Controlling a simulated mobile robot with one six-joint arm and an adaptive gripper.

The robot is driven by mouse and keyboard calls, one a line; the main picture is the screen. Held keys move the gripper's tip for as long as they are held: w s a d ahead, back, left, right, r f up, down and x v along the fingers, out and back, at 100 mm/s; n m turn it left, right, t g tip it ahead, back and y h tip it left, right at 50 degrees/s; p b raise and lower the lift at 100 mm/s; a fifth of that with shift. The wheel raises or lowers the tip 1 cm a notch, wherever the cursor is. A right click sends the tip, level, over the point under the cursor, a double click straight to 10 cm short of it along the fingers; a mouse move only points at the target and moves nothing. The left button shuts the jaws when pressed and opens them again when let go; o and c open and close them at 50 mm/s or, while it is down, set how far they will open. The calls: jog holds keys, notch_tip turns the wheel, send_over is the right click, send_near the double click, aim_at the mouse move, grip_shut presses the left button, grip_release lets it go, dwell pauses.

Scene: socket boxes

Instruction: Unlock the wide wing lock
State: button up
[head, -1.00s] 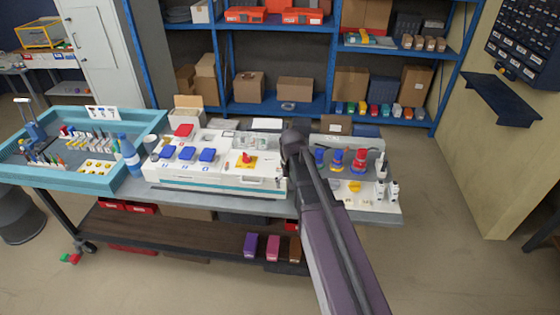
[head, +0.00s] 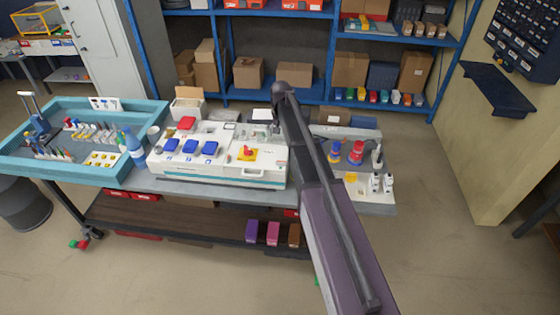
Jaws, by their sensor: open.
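A yellow wing-shaped piece (head: 351,178) shows on the white right-hand panel (head: 378,202), partly behind my arm. It may be the wide wing lock; its turned position is too small to tell. Red and blue round connectors (head: 356,152) stand behind it. Left of my arm, a red handle on a yellow plate (head: 248,153) sits on the white socket box (head: 215,170), beside several blue-lidded sockets (head: 209,148). My arm crosses the picture from lower right to upper middle and covers the gap between box and panel. My gripper cannot be made out.
A blue tray (head: 150,112) with small parts and a blue bottle (head: 133,144) stand at the left end of the bench. Blue shelving (head: 225,50) with boxes is behind. Coloured bins (head: 272,232) lie on the lower shelf. Floor at right is clear.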

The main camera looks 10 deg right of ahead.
aim_at(281, 163)
jog(key=shift+f, duration=0.2)
notch_tip(281, 163, down, 13)
jog(key=b, duration=1.3)
jog(key=shift+f+b, duration=0.2)
jog(key=shift+b, duration=0.15)
